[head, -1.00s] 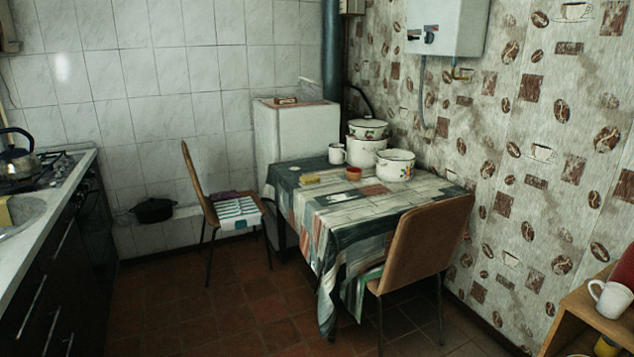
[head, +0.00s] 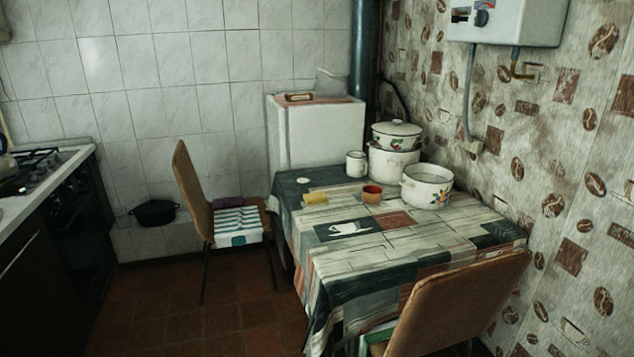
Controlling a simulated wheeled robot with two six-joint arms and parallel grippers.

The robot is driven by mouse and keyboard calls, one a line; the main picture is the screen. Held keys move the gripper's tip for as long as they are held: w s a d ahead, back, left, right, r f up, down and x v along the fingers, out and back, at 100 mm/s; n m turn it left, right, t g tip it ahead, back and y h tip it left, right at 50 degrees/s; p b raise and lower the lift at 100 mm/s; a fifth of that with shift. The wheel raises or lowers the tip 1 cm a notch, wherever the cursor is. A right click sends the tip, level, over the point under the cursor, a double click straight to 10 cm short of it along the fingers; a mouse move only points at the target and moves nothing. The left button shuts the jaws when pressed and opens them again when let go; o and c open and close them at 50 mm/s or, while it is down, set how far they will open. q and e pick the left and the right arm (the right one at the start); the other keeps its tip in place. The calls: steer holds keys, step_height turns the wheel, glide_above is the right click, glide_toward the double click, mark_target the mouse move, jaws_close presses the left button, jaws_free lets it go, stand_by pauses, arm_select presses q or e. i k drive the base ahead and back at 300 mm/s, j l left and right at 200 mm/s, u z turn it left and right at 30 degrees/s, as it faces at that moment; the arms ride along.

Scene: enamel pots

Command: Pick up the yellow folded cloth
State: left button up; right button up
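The yellow folded cloth (head: 315,198) lies flat on the patterned tablecloth, near the far left part of the table (head: 385,262). A small red-brown cup (head: 372,194) stands to its right, with a gap between them. A white mug (head: 356,164) stands behind and to the right of the cloth. Neither of my grippers shows in the head view.
White enamel pots (head: 427,186) (head: 395,150) stand at the table's back right. A brown chair (head: 465,305) blocks the near right side, and another chair (head: 193,195) stands at the left.

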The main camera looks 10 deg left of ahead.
mark_target(316, 197)
steer(key=i+j+u, duration=0.2)
steer(key=i+u, duration=0.3)
steer(key=i+j+u, duration=0.1)
steer(key=i+u, duration=0.25)
steer(key=u, duration=0.15)
steer(key=i+l+u, duration=0.15)
steer(key=i+u, duration=0.35)
steer(key=i+z, duration=0.4)
steer(key=i, duration=0.15)
steer(key=i+j+z, duration=0.35)
steer(key=i, duration=0.15)
